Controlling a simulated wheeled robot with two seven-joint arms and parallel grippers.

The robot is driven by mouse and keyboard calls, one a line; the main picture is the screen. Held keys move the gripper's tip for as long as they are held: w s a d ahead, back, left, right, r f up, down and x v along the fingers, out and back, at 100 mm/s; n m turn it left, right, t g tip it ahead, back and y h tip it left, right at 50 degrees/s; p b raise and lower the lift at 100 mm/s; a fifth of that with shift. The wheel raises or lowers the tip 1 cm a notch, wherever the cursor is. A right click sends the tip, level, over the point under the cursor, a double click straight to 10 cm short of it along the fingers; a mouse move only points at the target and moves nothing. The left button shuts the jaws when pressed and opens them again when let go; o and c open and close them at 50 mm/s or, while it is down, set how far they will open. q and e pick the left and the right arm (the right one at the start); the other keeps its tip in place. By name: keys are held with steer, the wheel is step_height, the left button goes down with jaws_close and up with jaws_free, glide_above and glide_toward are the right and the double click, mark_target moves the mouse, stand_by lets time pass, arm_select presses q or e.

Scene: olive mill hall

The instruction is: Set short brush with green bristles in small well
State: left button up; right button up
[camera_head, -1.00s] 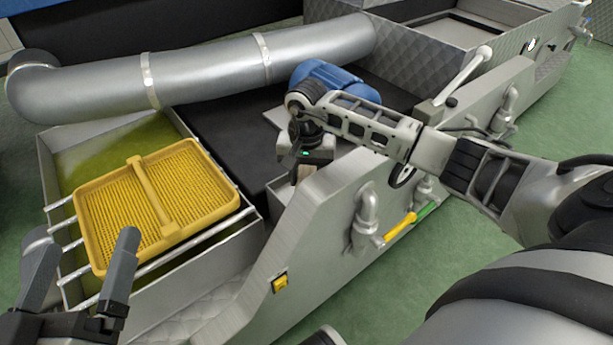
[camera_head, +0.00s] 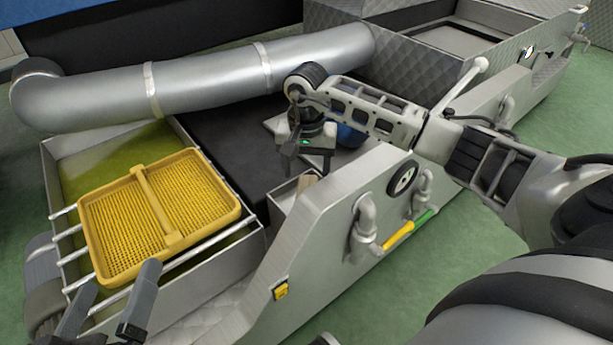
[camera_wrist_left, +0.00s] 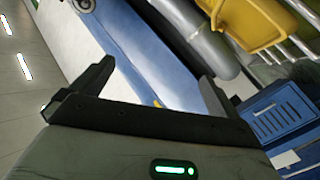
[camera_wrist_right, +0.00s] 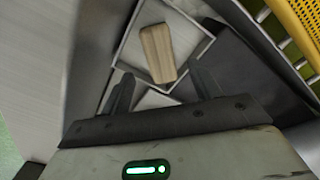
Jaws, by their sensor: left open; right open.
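A short wooden block-shaped piece (camera_wrist_right: 157,52), probably the brush's back, stands in a small square metal well (camera_wrist_right: 196,36) in the right wrist view. No green bristles show on it; its lower part is hidden. In the head view its top (camera_head: 306,181) shows at the well's rim (camera_head: 281,196). My right gripper (camera_head: 307,166) is open just above it.
A yellow mesh tray (camera_head: 122,232) rests on bars over a bin with greenish liquid. A large silver pipe (camera_head: 205,78) runs behind. A yellow and green rod-like piece (camera_head: 398,235) is beside a pipe elbow on the machine's side. A blue shape (camera_head: 351,137) is partly hidden behind my right arm.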

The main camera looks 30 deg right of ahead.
arm_select(q)
steer(key=shift+a+f+m+g+y+p, duration=0.2)
steer(key=shift+f+m+g+y+p, duration=0.15)
steer(key=shift+p, duration=0.4)
arm_select(e)
step_height(320, 180, up, 7)
steer(key=shift+f, duration=0.2)
